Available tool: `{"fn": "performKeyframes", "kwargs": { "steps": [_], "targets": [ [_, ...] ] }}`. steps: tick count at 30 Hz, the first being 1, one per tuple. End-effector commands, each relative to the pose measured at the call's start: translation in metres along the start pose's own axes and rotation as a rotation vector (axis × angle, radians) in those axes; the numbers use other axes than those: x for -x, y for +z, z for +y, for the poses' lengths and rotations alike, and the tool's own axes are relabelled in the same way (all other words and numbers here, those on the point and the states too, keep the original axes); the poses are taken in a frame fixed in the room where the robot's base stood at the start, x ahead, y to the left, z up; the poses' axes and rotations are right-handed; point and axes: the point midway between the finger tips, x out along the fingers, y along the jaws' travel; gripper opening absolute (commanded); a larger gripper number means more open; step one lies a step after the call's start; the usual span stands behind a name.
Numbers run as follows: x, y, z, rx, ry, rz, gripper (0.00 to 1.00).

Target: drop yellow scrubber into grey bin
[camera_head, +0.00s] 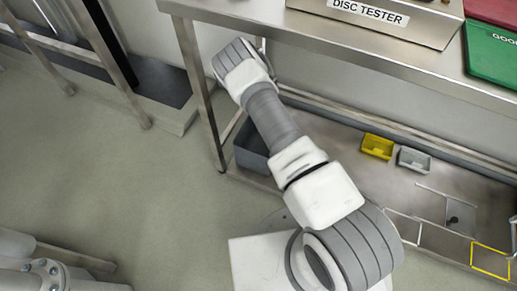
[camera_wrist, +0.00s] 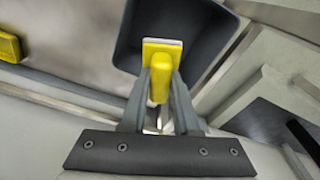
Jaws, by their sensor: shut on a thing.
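The yellow scrubber (camera_wrist: 160,84) is held between the two fingers of my gripper (camera_wrist: 160,98) in the wrist view, with a pale edge at its far end. My gripper is shut on its yellow handle. The dark grey bin (camera_wrist: 207,35) is behind the scrubber in that view, and the scrubber's far end overlaps its open inside. I cannot tell the height between them. In the head view the dark grey bin (camera_head: 247,157) is at the left end of the lower shelf, partly hidden by my arm. My gripper and the scrubber are not visible there.
A small yellow bin (camera_head: 377,146) and a small light grey bin (camera_head: 414,159) stand on the lower shelf (camera_head: 375,185). The steel table top (camera_head: 330,32) above carries the disc tester (camera_head: 410,22) and a green tray (camera_head: 491,55). Table leg (camera_head: 200,90) stands left of the bin.

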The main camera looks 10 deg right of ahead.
Motion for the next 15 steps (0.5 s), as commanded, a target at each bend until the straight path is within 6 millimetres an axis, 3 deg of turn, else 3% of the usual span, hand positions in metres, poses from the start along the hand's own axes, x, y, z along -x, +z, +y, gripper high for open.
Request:
{"fn": "performKeyframes", "kwargs": {
  "steps": [1,6,15],
  "targets": [
    [-0.011,0.001,0.0,0.001,0.001,0.0,0.0],
    [-0.027,0.003,0.0,0.0,0.001,0.001,0.0],
    [-0.029,0.003,0.0,0.0,0.0,0.001,0.0]
  ]
}}
